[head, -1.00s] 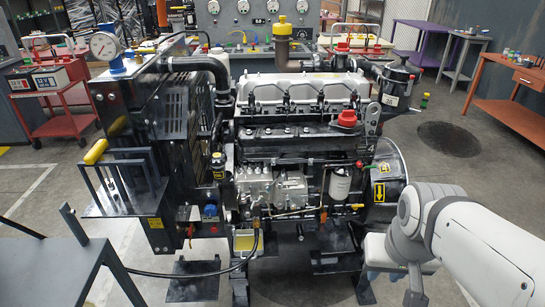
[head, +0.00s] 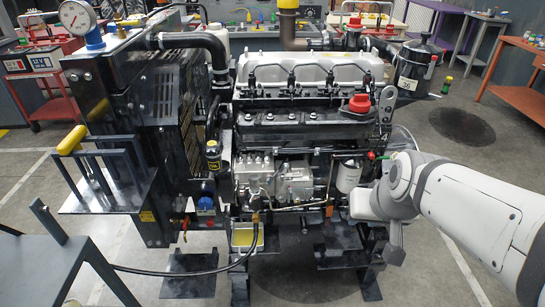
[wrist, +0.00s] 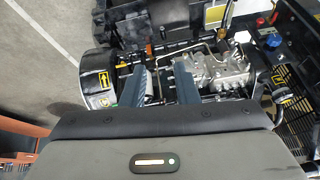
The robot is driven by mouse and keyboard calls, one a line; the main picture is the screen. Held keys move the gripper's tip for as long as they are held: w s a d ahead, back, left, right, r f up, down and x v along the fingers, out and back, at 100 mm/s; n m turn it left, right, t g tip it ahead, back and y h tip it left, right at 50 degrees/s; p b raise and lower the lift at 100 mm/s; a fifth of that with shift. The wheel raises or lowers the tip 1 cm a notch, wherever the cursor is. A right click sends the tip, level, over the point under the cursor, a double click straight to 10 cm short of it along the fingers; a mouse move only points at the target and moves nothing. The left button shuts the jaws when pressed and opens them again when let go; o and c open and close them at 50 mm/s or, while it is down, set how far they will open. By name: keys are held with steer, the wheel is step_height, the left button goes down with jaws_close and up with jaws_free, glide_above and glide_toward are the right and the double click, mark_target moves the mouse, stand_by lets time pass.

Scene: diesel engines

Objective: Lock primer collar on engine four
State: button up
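A diesel engine (head: 310,130) stands in front of me, with a silver injection pump (head: 285,180) low on its near side. A white filter (head: 348,177) sits right of the pump, with a small red knob (head: 371,155) beside its top. I cannot tell for certain which part is the primer collar. In the wrist view my gripper (wrist: 160,88) is open. Its two grey-blue fingers point at the engine side, between the flywheel housing (wrist: 97,82) and the injection pump (wrist: 212,68), with nothing visibly held. In the head view the fingers are hidden behind my wrist.
A radiator frame with a gauge (head: 78,15) stands left of the engine. A black hose (head: 195,268) runs from the engine to a grey stand (head: 45,255) at front left. A black canister (head: 420,68) is at upper right. Floor is open right of the engine.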

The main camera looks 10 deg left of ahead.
steer(key=w+a+f+n+t+y+b, duration=0.1)
steer(key=w+a+f+t+y+b, duration=0.1)
steer(key=w+a+f+t+b, duration=0.45)
steer(key=w+a+f+t+y+b, duration=0.15)
steer(key=w+a+f+b, duration=0.25)
steer(key=w+a+b, duration=0.65)
steer(key=m+t+h+b, duration=0.1)
steer(key=t+h+b, duration=0.15)
steer(key=b, duration=0.25)
glide_toward(254, 194)
step_height(254, 194, up, 4)
steer(key=w+d, duration=0.1)
steer(key=s+a+f+m+t+h+b, duration=0.2)
steer(key=s+a+f+t+h+b, duration=0.15)
steer(key=f+b, duration=0.35)
steer(key=w+b, duration=0.2)
steer(key=w, duration=0.6)
steer(key=shift+d+r+g, duration=0.2)
steer(key=shift+r+g, duration=0.05)
steer(key=shift+g, duration=0.15)
jaws_close()
